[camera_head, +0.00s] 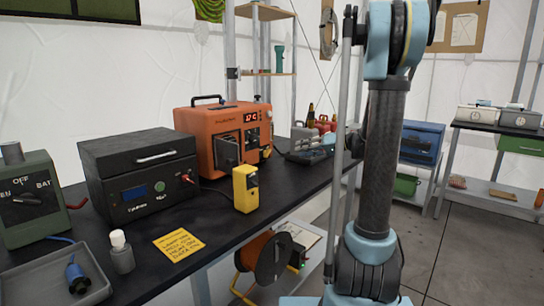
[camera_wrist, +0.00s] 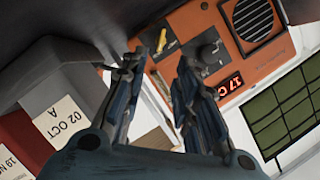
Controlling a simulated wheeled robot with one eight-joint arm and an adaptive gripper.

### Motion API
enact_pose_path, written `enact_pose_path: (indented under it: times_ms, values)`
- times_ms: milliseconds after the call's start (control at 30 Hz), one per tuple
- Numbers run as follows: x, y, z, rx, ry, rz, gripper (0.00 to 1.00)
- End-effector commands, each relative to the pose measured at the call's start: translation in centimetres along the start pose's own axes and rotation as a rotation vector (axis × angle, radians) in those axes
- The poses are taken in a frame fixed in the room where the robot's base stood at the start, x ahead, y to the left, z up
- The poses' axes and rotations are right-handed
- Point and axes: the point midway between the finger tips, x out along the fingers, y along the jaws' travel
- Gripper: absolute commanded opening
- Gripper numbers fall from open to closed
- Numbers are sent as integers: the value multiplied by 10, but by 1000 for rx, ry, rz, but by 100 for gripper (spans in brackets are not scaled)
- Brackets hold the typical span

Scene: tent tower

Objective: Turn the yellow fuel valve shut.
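The orange unit (camera_head: 205,122) with a lit red display stands on the black bench in the head view. A small yellow part (camera_head: 266,152), probably the fuel valve, shows low at the right of its front. In the wrist view the orange panel (camera_wrist: 234,58) appears tilted, with a yellow lever (camera_wrist: 162,40) on a dark plate beside a black knob (camera_wrist: 208,52). My gripper (camera_wrist: 161,62) is open, its two blue-grey fingers apart with nothing between them. The lever lies beyond the fingertips, and I see no contact. My gripper cannot be made out in the head view.
Grey and red canisters (camera_head: 322,124) stand right of the unit; tagged grey (camera_wrist: 66,100) and red ones fill the left of the wrist view. A yellow handheld device (camera_head: 245,188), black box (camera_head: 140,180) and yellow note (camera_head: 178,244) are on the bench. A cable reel (camera_head: 268,258) is below.

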Motion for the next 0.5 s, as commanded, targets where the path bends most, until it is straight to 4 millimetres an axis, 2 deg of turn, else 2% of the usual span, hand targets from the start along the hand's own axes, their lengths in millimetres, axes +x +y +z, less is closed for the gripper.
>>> enact_pose_path:
  times_ms: [500]
  values:
    - [83, -2, 1, -2, -5, -4, 28]
